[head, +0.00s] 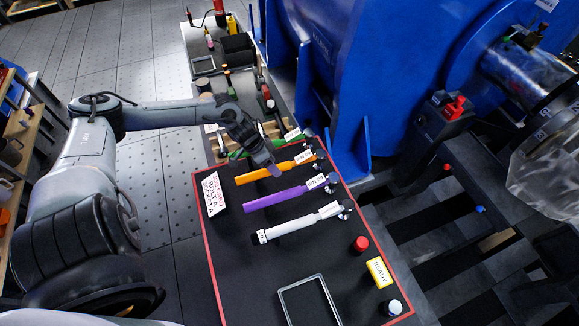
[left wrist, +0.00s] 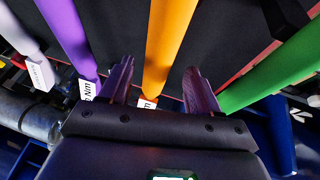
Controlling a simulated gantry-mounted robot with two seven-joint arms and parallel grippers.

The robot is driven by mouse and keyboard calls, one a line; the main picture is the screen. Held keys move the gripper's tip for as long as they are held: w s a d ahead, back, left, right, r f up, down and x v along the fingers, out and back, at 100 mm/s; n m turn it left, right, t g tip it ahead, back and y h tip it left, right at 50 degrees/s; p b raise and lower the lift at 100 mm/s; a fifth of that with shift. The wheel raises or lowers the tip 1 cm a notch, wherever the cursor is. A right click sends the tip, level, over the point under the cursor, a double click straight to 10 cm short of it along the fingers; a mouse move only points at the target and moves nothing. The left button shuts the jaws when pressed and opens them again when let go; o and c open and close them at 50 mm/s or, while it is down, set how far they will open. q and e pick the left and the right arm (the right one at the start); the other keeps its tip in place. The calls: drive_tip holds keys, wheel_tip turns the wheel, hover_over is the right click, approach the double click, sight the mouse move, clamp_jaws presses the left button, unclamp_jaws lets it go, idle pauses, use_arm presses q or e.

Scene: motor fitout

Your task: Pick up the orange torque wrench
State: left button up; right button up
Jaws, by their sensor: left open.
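The orange torque wrench (head: 251,176) lies on the black mat with red edging, its labelled head end toward the right. My left gripper (head: 271,167) is just above its handle. In the left wrist view, my left gripper (left wrist: 160,78) is open, with the orange wrench (left wrist: 168,40) running between its two fingers. I cannot tell whether either finger touches it. The right gripper is not in view.
A purple wrench (head: 277,198) and a white wrench (head: 293,225) lie on the near side. A green wrench (left wrist: 272,72) lies on the other side, partly hidden by my gripper in the head view. A sign (head: 214,194), metal frame (head: 282,293) and yellow READY block (head: 379,271) are also there.

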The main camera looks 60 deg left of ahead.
use_arm(q)
drive_tip(key=shift+d+b+x, duration=0.2)
drive_tip(key=shift+b+x, duration=0.5)
drive_tip(key=shift+x, duration=1.85)
drive_tip(key=shift+c, duration=0.3)
clamp_jaws()
drive_tip(key=shift+r, duration=0.15)
